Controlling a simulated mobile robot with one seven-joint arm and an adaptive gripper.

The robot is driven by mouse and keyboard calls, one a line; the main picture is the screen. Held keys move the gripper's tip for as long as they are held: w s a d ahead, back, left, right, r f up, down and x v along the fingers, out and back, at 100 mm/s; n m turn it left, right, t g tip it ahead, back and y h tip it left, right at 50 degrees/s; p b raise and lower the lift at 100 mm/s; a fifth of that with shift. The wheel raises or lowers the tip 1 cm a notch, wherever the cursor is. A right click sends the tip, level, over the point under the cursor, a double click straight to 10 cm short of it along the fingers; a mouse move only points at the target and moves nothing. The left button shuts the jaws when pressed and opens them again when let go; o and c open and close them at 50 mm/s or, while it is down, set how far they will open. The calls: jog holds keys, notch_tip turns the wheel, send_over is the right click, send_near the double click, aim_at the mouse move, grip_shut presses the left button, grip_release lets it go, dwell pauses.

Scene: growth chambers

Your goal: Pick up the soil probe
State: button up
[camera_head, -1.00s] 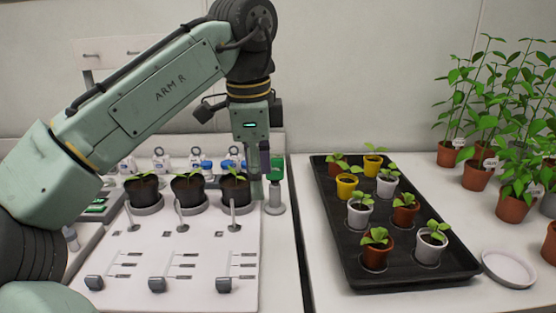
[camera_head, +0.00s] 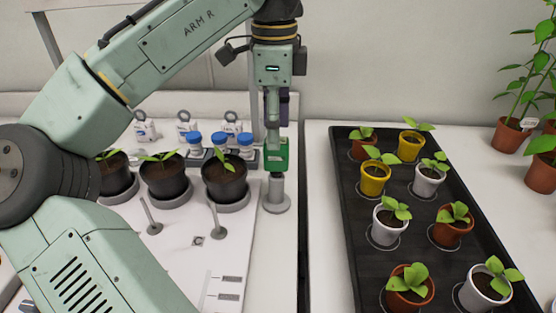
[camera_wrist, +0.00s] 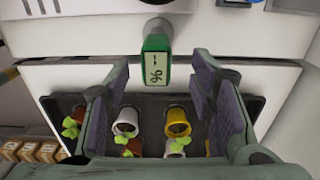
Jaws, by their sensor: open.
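The soil probe is a green-bodied handheld unit (camera_head: 277,157) standing upright in a grey round stand (camera_head: 277,198), right of the black pots. In the wrist view its green body (camera_wrist: 155,45) shows a pale display with a % mark. My gripper (camera_head: 277,110) is above the probe in the head view, its dark purple-grey finger partly overlapping the probe's top. In the wrist view my gripper (camera_wrist: 160,72) is open, with the probe's body between the two fingers and gaps on both sides. Whether the probe is touched is not visible.
Black pots with seedlings (camera_head: 224,178) and blue-capped bottles (camera_head: 219,140) stand close left of the probe. A black tray (camera_head: 345,165) of potted seedlings lies to the right across a narrow gap. Tall potted plants (camera_head: 509,136) stand farther right.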

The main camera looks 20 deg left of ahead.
aim_at(276, 158)
jog(key=f, duration=0.4)
jog(key=f+p, duration=0.1)
jog(key=f, duration=0.1)
jog(key=shift+s+d, duration=0.1)
jog(key=shift+s, duration=0.15)
jog(key=shift+w+f, duration=0.1)
jog(key=shift+f, duration=0.5)
jog(key=shift+c, duration=0.4)
grip_shut()
